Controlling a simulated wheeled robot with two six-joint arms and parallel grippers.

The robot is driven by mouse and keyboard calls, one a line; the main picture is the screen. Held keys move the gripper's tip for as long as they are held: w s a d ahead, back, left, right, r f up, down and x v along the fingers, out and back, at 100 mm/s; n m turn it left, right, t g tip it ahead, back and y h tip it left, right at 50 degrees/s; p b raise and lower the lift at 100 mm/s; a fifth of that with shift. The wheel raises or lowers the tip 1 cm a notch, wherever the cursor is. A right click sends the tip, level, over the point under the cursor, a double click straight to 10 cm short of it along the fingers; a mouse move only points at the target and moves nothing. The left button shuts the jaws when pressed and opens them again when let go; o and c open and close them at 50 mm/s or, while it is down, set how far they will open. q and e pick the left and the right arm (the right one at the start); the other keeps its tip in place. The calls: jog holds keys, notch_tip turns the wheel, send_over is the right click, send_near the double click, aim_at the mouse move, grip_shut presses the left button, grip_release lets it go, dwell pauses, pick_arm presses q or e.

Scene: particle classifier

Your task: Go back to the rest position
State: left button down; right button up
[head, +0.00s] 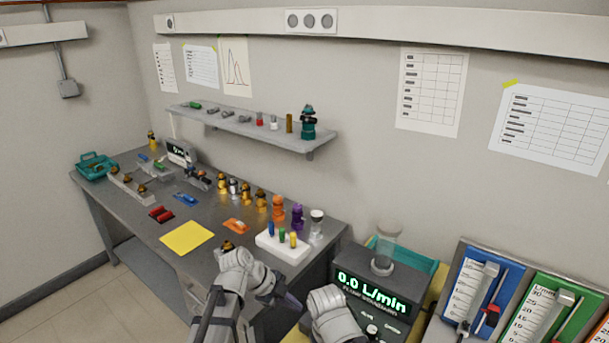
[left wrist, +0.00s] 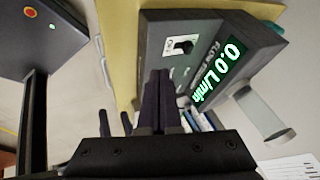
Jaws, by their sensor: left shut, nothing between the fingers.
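My left gripper (head: 290,301) is at the bottom middle of the head view, in front of the grey bench's right end and left of the flow meter. Its dark fingers also show in the left wrist view (left wrist: 158,78), together and empty. The flow meter (head: 372,295) is a dark box with a green display reading 0.0 L/min. It also shows in the left wrist view (left wrist: 215,62), beyond my fingers. A pale arm link of mine shows at the bottom middle of the head view. My right gripper cannot be made out.
The grey bench (head: 215,215) holds a yellow mat (head: 187,237), a white block with coloured vials (head: 283,246) and several coloured bottles along its back. A wall shelf (head: 250,127) hangs above. Blue and green flow panels (head: 482,290) stand at the right.

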pick_arm(q)
jog(key=s+a+f+n+g+y, duration=0.1)
jog(key=s+f+n+y, duration=0.1)
jog(key=s+n+y, duration=0.2)
jog(key=s+a+f+n+g+y, duration=0.1)
jog(key=s+n+y, duration=0.3)
jog(key=s+n, duration=0.6)
jog(key=shift+a+f+n, duration=0.25)
jog(key=shift+f+n, duration=0.2)
jog(key=shift+n, duration=2.25)
